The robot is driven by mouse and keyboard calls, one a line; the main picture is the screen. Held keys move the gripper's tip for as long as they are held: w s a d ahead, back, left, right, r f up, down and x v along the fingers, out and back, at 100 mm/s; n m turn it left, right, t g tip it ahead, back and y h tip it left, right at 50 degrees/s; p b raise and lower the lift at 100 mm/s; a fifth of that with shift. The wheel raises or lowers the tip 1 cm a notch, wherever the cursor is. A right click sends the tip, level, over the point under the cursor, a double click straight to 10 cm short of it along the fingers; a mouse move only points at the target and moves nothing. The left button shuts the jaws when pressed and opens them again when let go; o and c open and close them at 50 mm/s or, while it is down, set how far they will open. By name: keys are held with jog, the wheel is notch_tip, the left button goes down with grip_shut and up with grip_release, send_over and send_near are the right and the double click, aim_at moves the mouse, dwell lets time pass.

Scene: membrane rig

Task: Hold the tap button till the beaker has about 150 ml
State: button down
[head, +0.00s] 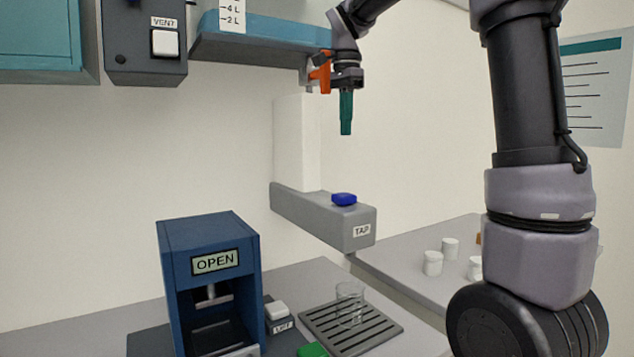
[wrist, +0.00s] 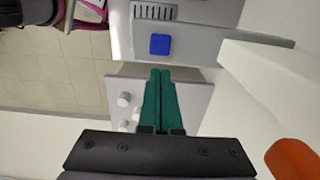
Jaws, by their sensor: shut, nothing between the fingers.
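The tap (head: 320,215) is a grey arm on the wall with a TAP label and a blue button (head: 344,199) on top. The button also shows in the wrist view (wrist: 160,44), beyond my fingertips. The clear glass beaker (head: 350,303) stands upright on a slotted drip tray (head: 372,343) below the tap's end; its liquid level is too small to tell. My gripper (head: 346,130) has green fingers that point down, shut and empty, above the blue button and apart from it. The fingers also show shut in the wrist view (wrist: 160,74).
A blue box with an OPEN display (head: 210,235) stands left of the tray, beside a LIFT switch (head: 278,312). White cups (head: 433,263) stand on the right bench. A blue tank (head: 265,35) and an orange lever (head: 320,73) are near my wrist.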

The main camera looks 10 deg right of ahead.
aim_at(343, 194)
jog(key=shift+w+a, duration=0.15)
jog(key=shift+a, duration=0.15)
notch_tip(343, 194, down, 14)
dwell(0.6)
jog(key=shift+f, duration=0.95)
jog(key=shift+s+f, duration=0.15)
jog(key=shift+s, duration=0.05)
dwell(5.3)
